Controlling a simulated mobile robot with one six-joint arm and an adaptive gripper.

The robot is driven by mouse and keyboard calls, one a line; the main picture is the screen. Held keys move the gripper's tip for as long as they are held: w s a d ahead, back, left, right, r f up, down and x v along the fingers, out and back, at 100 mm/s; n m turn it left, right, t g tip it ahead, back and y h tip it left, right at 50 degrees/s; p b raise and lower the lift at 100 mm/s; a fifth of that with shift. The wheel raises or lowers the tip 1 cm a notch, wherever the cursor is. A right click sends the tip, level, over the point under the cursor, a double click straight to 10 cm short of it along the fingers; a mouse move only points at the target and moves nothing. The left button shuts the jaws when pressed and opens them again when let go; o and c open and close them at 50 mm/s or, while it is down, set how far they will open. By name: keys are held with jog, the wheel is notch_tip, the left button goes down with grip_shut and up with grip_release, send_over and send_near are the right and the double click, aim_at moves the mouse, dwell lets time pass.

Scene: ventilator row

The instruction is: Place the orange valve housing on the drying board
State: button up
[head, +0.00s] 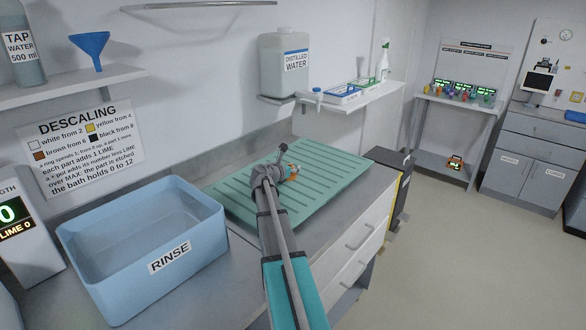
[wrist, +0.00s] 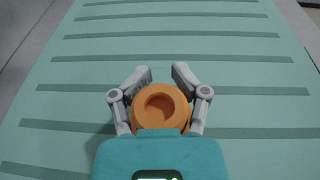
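The orange valve housing (wrist: 160,106) sits between the two fingers of my gripper (wrist: 160,76) in the wrist view, its round bore facing the camera. A finger lies on each side of it; whether they press on it is unclear. The green slatted drying board (head: 331,191) is directly beneath and fills most of the wrist view (wrist: 240,107). Whether the housing touches the board or is just above it cannot be told.
A blue rinse tub (head: 205,248) stands left of the board. A descaling sign (head: 82,140) hangs on the wall behind. A distilled water jug (head: 284,65) and a tray shelf (head: 350,100) are above the back of the board. Most of the board is bare.

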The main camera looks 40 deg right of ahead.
jog(key=shift+o, duration=1.1)
jog(key=shift+r, duration=0.1)
jog(key=shift+p+v, duration=0.95)
jog(key=shift+v, duration=2.8)
